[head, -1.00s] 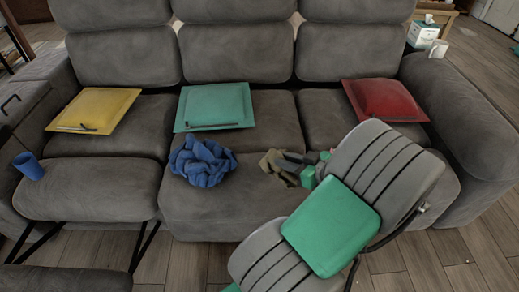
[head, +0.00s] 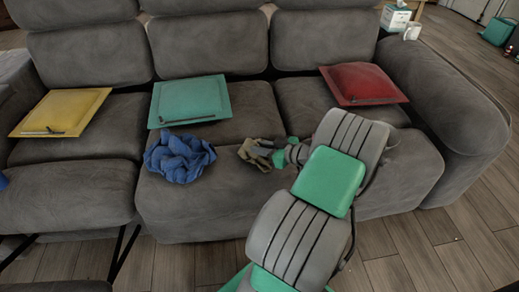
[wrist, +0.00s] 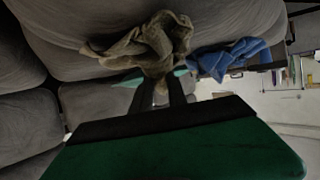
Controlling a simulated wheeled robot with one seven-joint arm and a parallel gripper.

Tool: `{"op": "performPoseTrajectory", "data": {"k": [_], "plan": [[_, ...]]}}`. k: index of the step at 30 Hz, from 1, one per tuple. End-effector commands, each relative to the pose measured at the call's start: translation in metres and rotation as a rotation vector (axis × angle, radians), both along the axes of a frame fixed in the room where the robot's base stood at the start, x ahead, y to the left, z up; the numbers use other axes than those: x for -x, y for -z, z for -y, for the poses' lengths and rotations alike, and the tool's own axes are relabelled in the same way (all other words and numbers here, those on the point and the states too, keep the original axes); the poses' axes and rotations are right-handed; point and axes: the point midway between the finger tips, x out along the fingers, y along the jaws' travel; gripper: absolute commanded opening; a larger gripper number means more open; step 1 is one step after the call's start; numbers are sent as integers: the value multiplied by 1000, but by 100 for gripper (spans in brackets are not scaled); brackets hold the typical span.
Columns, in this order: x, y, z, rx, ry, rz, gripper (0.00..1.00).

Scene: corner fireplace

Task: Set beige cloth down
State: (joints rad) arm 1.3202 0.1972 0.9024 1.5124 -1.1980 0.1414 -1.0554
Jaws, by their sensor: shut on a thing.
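The beige cloth (head: 259,152) is a crumpled, olive-tan bundle at the middle seat of the grey sofa (head: 225,195), right of a crumpled blue cloth (head: 180,157). My gripper (head: 273,157) reaches it from the right and is shut on it. In the wrist view, the two dark fingers (wrist: 161,92) pinch the bunched beige cloth (wrist: 150,45), with folds spreading to both sides. The blue cloth (wrist: 230,57) shows beside it, apart. I cannot tell whether the beige cloth touches the seat or hangs just above it.
Yellow (head: 60,108), teal (head: 190,98) and red (head: 362,82) cushions lie along the seats, each with a thin dark item on it. A tissue box (head: 396,17) stands beyond the right armrest.

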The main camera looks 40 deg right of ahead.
Motion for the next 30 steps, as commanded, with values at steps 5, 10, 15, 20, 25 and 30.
{"op": "performPoseTrajectory", "data": {"k": [5,10,15,20,25,30], "plan": [[0,3,0,0,0,0,24],[0,3,0,0,0,0,38],[0,3,0,0,0,0,41],[0,-2,0,0,0,0,41],[26,-15,6,-1,6,0,41],[68,-33,14,0,8,0,41]]}}
